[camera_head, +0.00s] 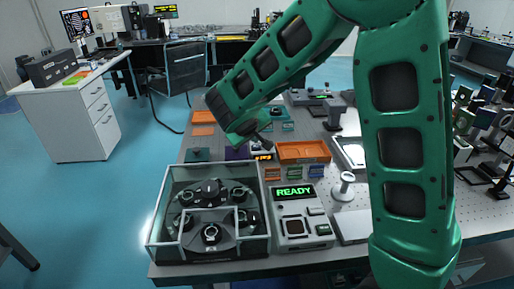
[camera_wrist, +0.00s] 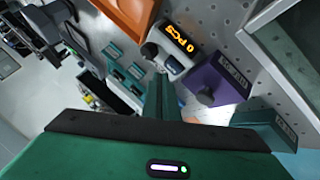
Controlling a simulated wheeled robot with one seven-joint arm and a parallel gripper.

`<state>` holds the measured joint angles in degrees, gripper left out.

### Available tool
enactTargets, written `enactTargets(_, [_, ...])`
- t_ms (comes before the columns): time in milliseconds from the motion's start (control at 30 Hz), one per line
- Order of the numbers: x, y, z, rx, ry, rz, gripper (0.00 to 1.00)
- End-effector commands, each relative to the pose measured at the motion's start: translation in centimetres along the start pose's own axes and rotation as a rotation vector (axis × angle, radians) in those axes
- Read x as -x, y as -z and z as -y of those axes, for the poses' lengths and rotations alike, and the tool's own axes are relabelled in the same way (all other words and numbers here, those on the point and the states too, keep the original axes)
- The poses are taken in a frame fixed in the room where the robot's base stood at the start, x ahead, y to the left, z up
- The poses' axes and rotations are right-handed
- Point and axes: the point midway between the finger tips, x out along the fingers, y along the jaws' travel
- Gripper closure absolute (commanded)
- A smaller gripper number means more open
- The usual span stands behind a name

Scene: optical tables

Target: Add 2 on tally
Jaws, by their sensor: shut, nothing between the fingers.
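The tally (camera_wrist: 170,62) is a small white counter with an orange lit display that appears to read 0 PCS. In the wrist view it stands just beyond my fingertips, with a dark round knob or button on its left side. In the head view the tally (camera_head: 263,157) is partly hidden; its orange display shows just below my gripper (camera_head: 262,136). In the wrist view my gripper (camera_wrist: 166,84) is shut and empty, its green fingers pointing at the tally. I cannot tell whether the tips touch it.
A purple labelled block (camera_wrist: 217,85) stands right of the tally, and a teal one (camera_wrist: 268,128) beyond it. An orange tray (camera_head: 303,160) lies beside the tally. A clear-walled case (camera_head: 160,232) and a console reading READY (camera_head: 303,228) stand at the near edge.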

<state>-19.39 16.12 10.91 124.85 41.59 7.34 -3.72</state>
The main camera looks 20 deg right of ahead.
Motion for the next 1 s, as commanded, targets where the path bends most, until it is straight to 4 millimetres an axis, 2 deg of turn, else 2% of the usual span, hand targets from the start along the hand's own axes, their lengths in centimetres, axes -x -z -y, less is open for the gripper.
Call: enactTargets(1000, [-0.57, -0.43, 0.50, 0.001, 0.000, 0.000, 1.00])
